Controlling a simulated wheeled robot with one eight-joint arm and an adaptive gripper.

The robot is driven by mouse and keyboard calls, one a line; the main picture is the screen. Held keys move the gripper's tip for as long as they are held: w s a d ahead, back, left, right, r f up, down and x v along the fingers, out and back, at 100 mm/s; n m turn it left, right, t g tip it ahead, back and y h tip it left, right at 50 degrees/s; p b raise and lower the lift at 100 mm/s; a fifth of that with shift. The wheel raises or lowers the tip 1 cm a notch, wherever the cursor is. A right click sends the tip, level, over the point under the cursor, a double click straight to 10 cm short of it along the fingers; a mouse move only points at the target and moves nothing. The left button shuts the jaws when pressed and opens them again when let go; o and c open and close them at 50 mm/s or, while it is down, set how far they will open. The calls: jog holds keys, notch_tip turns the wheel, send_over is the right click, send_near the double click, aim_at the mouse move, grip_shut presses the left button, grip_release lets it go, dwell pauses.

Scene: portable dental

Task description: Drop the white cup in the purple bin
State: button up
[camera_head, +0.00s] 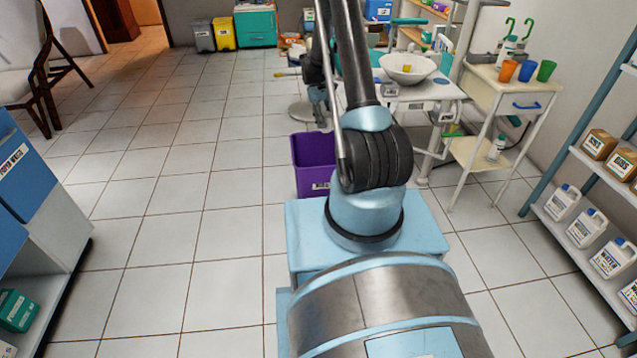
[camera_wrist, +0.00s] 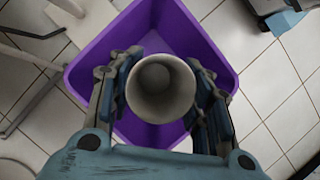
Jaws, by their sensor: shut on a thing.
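The white cup (camera_wrist: 160,115) is between the two fingers of my gripper (camera_wrist: 163,95) in the wrist view, its round mouth facing the camera. My gripper is shut on it. The purple bin (camera_wrist: 215,45) lies behind the cup in the wrist view, and the cup overlaps the bin's opening. How high the cup is above the bin cannot be told. In the head view the purple bin (camera_head: 308,160) stands on the tiled floor, partly covered by my arm.
A white table with a bowl (camera_head: 408,67) is right of the bin. A cart holds orange, blue and green cups (camera_head: 527,70). A shelf with bottles (camera_head: 587,227) stands at the right. Blue cabinets (camera_head: 25,170) stand at the left. The tiled floor (camera_head: 160,230) left of the bin is clear.

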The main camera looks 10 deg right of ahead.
aim_at(325, 132)
jog(key=n, duration=0.1)
jog(key=w+f+n+t, duration=0.1)
jog(key=n, duration=0.1)
jog(key=n+h, duration=0.1)
jog(key=shift+w+f+n+t, duration=0.2)
jog(key=shift+f+n+t, duration=0.1)
jog(key=shift+n, duration=0.1)
jog(key=shift+f, duration=2.9)
jog(key=o, duration=0.9)
jog(key=shift+r, duration=0.1)
jog(key=v, duration=1.1)
jog(key=shift+w+a+r, duration=0.15)
jog(key=shift+a+r, duration=0.05)
jog(key=shift+r, duration=0.1)
jog(key=shift+r, duration=0.1)
